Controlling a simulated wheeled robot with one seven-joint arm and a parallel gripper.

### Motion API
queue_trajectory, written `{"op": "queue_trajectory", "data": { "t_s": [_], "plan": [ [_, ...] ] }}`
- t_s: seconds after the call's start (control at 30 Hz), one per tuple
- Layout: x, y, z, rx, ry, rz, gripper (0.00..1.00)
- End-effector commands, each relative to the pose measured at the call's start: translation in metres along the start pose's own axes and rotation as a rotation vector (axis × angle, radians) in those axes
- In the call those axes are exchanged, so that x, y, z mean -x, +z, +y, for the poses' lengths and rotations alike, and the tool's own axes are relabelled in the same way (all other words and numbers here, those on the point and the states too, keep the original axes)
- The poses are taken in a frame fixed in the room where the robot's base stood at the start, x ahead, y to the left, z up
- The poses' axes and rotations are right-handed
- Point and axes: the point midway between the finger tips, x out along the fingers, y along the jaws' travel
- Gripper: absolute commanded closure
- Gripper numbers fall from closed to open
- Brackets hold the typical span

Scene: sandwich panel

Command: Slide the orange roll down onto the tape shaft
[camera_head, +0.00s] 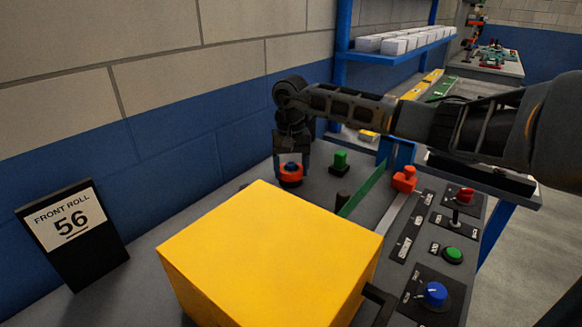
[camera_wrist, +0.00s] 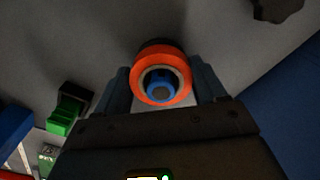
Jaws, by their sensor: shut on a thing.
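The orange roll (camera_head: 291,181) is at the back of the grey bench, between the two fingers of my gripper (camera_head: 291,167). My gripper points down and is shut on the roll. In the wrist view the orange roll (camera_wrist: 162,54) shows as a ring with a pale core, with a finger of my gripper (camera_wrist: 160,84) on each side. The blue tape shaft (camera_wrist: 160,91) shows inside the core, and its blue top (camera_head: 291,168) also shows in the head view. The roll looks to be around the shaft; how far down it sits I cannot tell.
A big yellow box (camera_head: 270,250) stands in front. A green block (camera_head: 340,160) is right of the roll. A control panel (camera_head: 409,245) with coloured buttons lies along the right edge. A "FRONT ROLL 56" sign (camera_head: 68,225) stands left. The wall is close behind.

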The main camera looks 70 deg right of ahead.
Motion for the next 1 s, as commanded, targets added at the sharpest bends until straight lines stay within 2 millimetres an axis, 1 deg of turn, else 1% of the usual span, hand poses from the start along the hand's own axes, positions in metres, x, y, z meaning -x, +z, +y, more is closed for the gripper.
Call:
{"op": "queue_trajectory", "data": {
  "t_s": [0.03, 0.17, 0.43, 0.47, 0.5, 0.73, 1.0],
  "plan": [
    [-0.0043, -0.0002, 0.0002, 0.000, 0.000, 0.001, 0.61],
    [-0.0088, -0.0003, 0.0000, -0.001, -0.001, 0.001, 0.61],
    [-0.0085, -0.0001, -0.0001, -0.001, -0.001, 0.000, 0.61],
    [-0.0085, -0.0001, -0.0001, -0.001, -0.001, 0.000, 0.27],
    [-0.0085, -0.0001, -0.0001, -0.001, -0.001, 0.000, 0.23],
    [-0.0086, 0.0000, -0.0001, 0.000, -0.001, 0.000, 0.01],
    [-0.0088, 0.0001, -0.0001, 0.000, -0.001, 0.000, 0.00]
  ]
}}
